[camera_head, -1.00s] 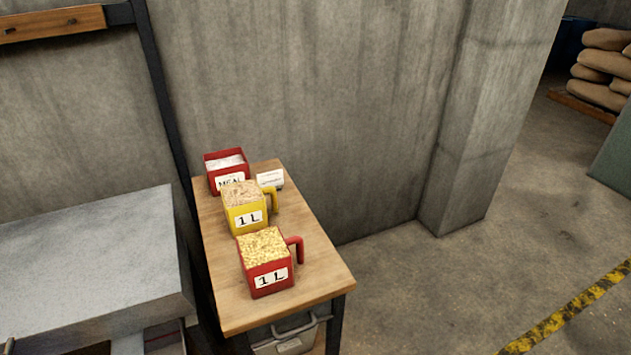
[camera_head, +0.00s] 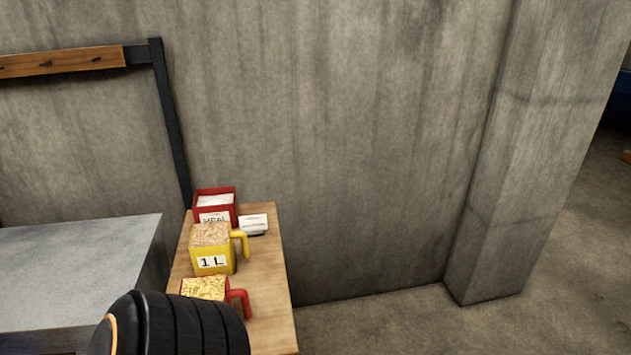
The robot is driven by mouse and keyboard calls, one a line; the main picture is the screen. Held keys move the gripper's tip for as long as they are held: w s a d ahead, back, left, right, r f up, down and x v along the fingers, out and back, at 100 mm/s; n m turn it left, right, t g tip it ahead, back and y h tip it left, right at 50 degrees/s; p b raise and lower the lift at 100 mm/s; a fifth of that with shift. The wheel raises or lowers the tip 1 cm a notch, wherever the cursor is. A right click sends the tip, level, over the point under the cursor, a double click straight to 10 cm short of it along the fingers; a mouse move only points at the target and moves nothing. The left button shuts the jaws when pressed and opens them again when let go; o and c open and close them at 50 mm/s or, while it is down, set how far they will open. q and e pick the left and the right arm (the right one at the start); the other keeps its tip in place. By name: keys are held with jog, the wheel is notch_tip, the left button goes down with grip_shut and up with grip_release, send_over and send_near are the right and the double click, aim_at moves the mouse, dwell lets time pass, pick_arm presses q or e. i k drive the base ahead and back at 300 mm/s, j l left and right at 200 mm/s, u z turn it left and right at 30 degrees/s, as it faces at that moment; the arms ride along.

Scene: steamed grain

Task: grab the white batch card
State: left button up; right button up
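The white batch card (camera_head: 253,224) stands near the back of the small wooden table (camera_head: 263,280), to the right of the red MEAL box (camera_head: 215,206). It carries small dark print. A dark ribbed part of my own arm shows at the bottom left, in front of the nearest cup. Neither of my grippers shows in the view, and nothing touches the card.
A yellow 1 L cup (camera_head: 211,250) with a handle stands just in front of the card. A red cup of yellow grain (camera_head: 205,288) is nearer and partly hidden by my arm. A grey metal bench (camera_head: 75,265) is at left. A concrete wall (camera_head: 340,150) rises behind.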

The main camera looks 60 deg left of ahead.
aim_at(254, 226)
jog(key=i+l+u, duration=0.1)
jog(key=i, duration=0.25)
jog(key=i+l+u, duration=0.1)
jog(key=i, duration=0.3)
jog(key=i+l+u, duration=0.1)
jog(key=i, duration=0.25)
jog(key=i+u, duration=0.2)
jog(key=u, duration=0.25)
jog(key=i+l+u, duration=0.1)
jog(key=u, duration=0.35)
jog(key=i+l+u, duration=0.15)
jog(key=u, duration=0.3)
jog(key=i+u, duration=0.15)
jog(key=u, duration=0.25)
jog(key=i+l+u, duration=0.1)
jog(key=u, duration=0.35)
jog(key=i+l+u, duration=0.1)
jog(key=u, duration=0.3)
jog(key=i+l+u, duration=0.2)
jog(key=u, duration=0.25)
jog(key=i+l+u, duration=0.1)
jog(key=u, duration=0.3)
jog(key=l+u, duration=0.3)
jog(key=u, duration=0.15)
